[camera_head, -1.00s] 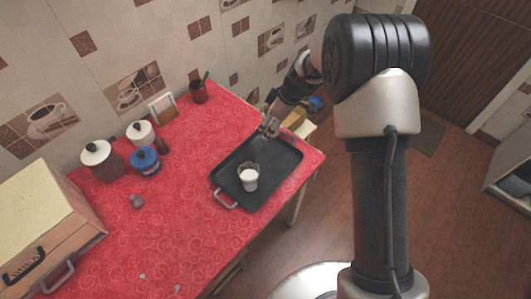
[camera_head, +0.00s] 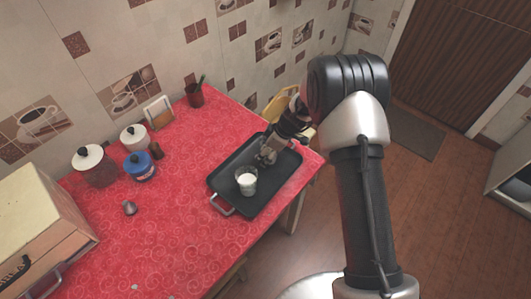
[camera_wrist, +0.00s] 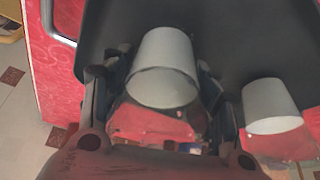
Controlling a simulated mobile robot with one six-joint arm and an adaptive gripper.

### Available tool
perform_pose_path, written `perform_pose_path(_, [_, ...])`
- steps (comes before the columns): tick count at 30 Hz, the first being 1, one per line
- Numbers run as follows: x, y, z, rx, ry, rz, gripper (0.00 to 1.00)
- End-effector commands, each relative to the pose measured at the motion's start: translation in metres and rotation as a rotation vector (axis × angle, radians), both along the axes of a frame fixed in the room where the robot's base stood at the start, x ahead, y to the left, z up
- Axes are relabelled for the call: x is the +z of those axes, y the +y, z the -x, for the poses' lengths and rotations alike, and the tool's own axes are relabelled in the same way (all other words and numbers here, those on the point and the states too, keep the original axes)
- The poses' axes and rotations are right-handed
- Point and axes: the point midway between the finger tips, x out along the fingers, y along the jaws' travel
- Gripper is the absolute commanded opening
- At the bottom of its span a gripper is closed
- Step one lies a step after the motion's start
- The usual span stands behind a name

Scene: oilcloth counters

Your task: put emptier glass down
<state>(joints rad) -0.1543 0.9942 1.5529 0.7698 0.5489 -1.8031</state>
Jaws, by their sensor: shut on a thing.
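My gripper (camera_head: 266,158) is low over the back right part of the black tray (camera_head: 226,177). In the wrist view its fingers (camera_wrist: 155,85) are shut around a pale, see-through glass (camera_wrist: 163,62). How much this glass holds is unclear, and whether its base touches the tray cannot be told. The other glass, with white contents (camera_head: 246,182), stands upright on the tray, left of and nearer than my gripper. It also shows in the wrist view (camera_wrist: 270,108) to the right, apart from the held glass.
The tray lies on a red patterned counter (camera_head: 180,235). Lidded jars (camera_head: 94,166) and a blue pot (camera_head: 139,166) stand to the left, with a small brownish object (camera_head: 129,207) nearby. A wooden box (camera_head: 35,222) is at far left, a dark red cup (camera_head: 194,95) at the back.

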Motion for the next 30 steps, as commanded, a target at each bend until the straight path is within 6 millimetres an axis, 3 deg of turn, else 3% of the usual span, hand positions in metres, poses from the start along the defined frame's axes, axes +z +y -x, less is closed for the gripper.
perform_pose_path(7, [-0.0009, 0.0002, -0.0003, 0.001, -0.001, 0.0, 0.2])
perform_pose_path(8, [-0.0016, 0.0, 0.0004, 0.0, 0.001, 0.0, 0.56])
perform_pose_path(18, [-0.0007, 0.0, 0.0005, 0.0, 0.001, 0.001, 0.78])
perform_pose_path(21, [-0.0007, 0.0, 0.0005, 0.0, 0.001, 0.001, 0.83])
perform_pose_path(30, [-0.0004, 0.0, 0.0004, 0.0, 0.001, 0.001, 0.83])
